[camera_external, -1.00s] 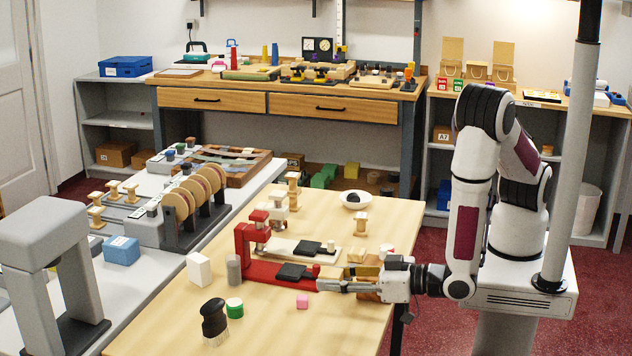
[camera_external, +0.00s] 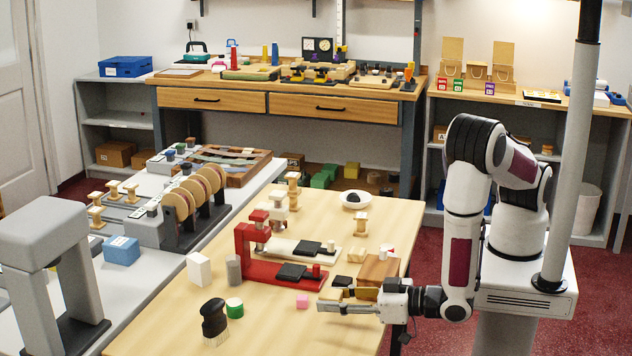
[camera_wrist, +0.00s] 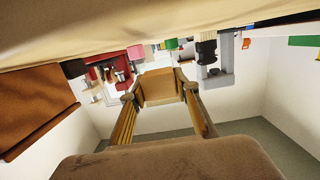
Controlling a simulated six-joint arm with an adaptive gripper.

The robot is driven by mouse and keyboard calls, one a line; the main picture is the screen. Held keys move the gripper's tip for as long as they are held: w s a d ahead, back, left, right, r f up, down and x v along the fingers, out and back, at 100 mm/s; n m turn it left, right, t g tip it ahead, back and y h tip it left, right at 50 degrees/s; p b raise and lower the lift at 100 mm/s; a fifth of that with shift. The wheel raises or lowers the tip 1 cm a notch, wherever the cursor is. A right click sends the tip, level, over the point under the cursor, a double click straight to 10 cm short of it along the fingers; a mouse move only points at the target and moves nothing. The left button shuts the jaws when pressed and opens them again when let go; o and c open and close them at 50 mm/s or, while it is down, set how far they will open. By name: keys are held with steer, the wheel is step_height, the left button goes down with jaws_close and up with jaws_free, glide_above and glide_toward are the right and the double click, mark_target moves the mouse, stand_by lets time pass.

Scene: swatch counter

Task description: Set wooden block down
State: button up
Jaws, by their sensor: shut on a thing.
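The wooden block (camera_wrist: 159,87) shows in the wrist view as a light brown piece between my two fingertips. My gripper (camera_wrist: 160,92) is shut on it. In the external view my gripper (camera_external: 342,301) is low over the front right part of the wooden table, pointing left. There the block is mostly hidden by the fingers, and I cannot tell whether it touches the table.
A brown wooden box (camera_external: 380,268) stands just behind my gripper. A red stand (camera_external: 247,258) with a dark pad, a green cylinder (camera_external: 234,307) and a black-handled brush (camera_external: 214,320) are farther left.

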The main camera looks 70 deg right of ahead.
mark_target(356, 328)
steer(key=shift+f, duration=0.1)
steer(key=shift+f, duration=1.8)
steer(key=shift+f, duration=0.25)
steer(key=o, duration=1)
steer(key=shift+o, duration=0.2)
steer(key=shift+s, duration=0.1)
steer(key=shift+s+r, duration=0.2)
steer(key=shift+s, duration=0.9)
steer(key=s, duration=0.1)
steer(key=s+a, duration=0.1)
steer(key=s, duration=0.1)
steer(key=shift+r, duration=0.2)
steer(key=shift+s+r, duration=0.15)
steer(key=shift+s, duration=1.05)
